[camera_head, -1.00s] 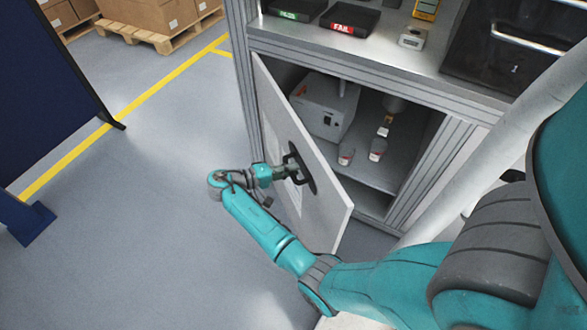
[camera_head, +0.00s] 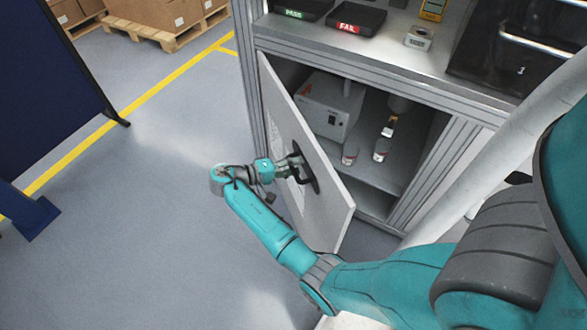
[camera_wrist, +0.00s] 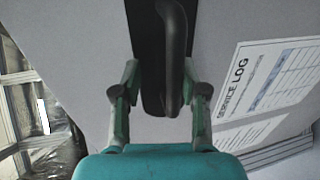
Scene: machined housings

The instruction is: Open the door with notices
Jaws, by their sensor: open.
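The grey door (camera_head: 325,205) of the cabinet stands ajar, swung out from its hinge side at the left. It also fills most of the wrist view (camera_wrist: 75,55). A notice headed "SERVICE LOG" (camera_wrist: 262,78) is on its face, with part of another sheet (camera_wrist: 250,133) beside it. The dark handle (camera_wrist: 174,50) stands off a black plate on the door. My gripper (camera_wrist: 160,85) is open, with one finger on each side of the handle. In the head view my gripper (camera_head: 286,165) is at the handle on the door's outer face.
Inside the cabinet are a grey box (camera_head: 330,103) and small containers (camera_head: 381,150) on a shelf. Above are black PASS (camera_head: 300,10) and FAIL (camera_head: 353,18) trays. A blue panel (camera_head: 60,90) stands at left. Floor left of the door is clear.

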